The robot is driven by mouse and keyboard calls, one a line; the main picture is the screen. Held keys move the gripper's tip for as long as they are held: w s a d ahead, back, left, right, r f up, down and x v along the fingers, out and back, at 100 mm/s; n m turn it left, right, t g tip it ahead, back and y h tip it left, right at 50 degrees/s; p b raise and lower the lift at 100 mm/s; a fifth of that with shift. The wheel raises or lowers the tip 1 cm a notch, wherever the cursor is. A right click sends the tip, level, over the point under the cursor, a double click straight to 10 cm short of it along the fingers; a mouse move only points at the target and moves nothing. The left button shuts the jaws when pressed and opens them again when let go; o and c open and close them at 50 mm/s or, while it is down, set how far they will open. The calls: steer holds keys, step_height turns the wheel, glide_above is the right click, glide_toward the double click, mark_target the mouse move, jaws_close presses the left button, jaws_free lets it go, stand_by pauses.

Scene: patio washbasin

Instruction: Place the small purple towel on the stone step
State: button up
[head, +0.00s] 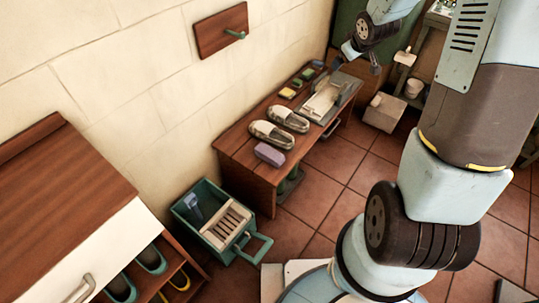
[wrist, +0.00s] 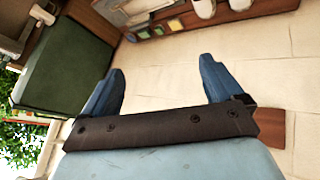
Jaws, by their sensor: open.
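The small purple towel (head: 269,154) looks like a folded lavender block. It lies on the near end of the wooden bench (head: 233,148), beside a pair of pale shoes. A low pale stone block (head: 384,118) on the tiled floor beyond the bench looks like the stone step; a small white item lies on it. My gripper (head: 361,58) is raised near the far end of the bench, well away from the towel. In the wrist view my gripper (wrist: 162,66) has its blue fingers spread with nothing between them. The towel does not show there.
The bench also holds shoes (head: 272,134), several small coloured blocks and a grey tray (head: 345,88). A teal crate (head: 186,216) with a slatted board stands on the floor before it. A wooden cabinet (head: 60,190) is at left. A green cabinet (wrist: 70,65) stands near my gripper.

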steer(key=w+a+f+n+y, duration=0.2)
steer(key=w+f, duration=0.2)
steer(key=f, duration=0.9)
steer(key=n+y, duration=0.2)
steer(key=y, duration=0.7)
glide_toward(274, 156)
steer(key=shift+t, duration=0.4)
steer(key=x, duration=0.6)
steer(key=shift+w+d+f, duration=0.15)
steer(key=shift+d, duration=0.1)
steer(key=shift+f+x, duration=0.3)
steer(key=shift+x, duration=1)
steer(key=shift+f+x, duration=0.25)
steer(key=shift+x, duration=1.1)
steer(key=shift+d, duration=0.15)
